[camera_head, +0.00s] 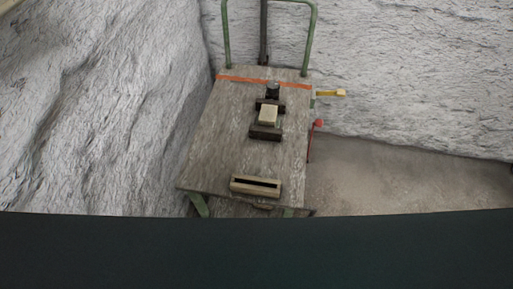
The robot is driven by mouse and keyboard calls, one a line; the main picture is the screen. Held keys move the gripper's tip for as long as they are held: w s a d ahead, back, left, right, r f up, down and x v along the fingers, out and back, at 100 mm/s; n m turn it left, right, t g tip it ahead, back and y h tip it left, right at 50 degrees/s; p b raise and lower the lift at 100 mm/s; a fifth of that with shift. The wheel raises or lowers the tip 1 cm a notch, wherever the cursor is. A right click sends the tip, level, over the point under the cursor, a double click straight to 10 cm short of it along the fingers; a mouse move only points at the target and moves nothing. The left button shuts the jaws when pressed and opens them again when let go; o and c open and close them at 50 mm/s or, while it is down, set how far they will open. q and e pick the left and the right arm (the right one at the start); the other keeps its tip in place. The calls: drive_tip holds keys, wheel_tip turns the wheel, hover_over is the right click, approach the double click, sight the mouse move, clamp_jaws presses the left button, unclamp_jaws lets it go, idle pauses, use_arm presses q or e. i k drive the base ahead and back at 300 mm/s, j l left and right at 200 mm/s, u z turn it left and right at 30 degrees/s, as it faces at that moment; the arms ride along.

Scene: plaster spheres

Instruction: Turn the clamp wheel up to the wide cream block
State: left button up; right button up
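A dark clamp (265,132) sits on the middle of a wooden cart top. A cream block (268,114) sits at the clamp, between its near dark part and its far dark part. A dark round piece (273,90), which looks like the clamp wheel, stands at the clamp's far end. Whether the clamp touches the block on both sides is too small to tell. Neither of my grippers is in view.
The cart top (225,140) has an orange stripe (240,79) and a green handle frame (311,40) at its far end. A pale slotted box (255,186) lies near the front edge. A yellow piece (330,93) and a red piece (318,123) stick out at the right. Rough pale walls stand close left and behind.

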sight(273, 87)
drive_tip(key=l+u, duration=0.1)
drive_tip(key=l, duration=0.15)
drive_tip(key=k+l+u, duration=0.1)
drive_tip(key=l, duration=0.15)
drive_tip(key=l+u, duration=0.25)
drive_tip(key=l, duration=0.2)
drive_tip(key=l+u, duration=0.25)
drive_tip(key=l, duration=0.15)
drive_tip(key=l+u, duration=0.3)
drive_tip(key=i+l+u, duration=0.1)
drive_tip(key=l+u, duration=0.15)
drive_tip(key=l, duration=0.3)
drive_tip(key=i+l+u, duration=0.25)
drive_tip(key=l, duration=0.2)
drive_tip(key=l+u, duration=0.25)
drive_tip(key=l, duration=0.15)
drive_tip(key=i+l+u, duration=0.1)
drive_tip(key=l, duration=0.25)
drive_tip(key=i+l+u, duration=0.15)
drive_tip(key=l, duration=0.2)
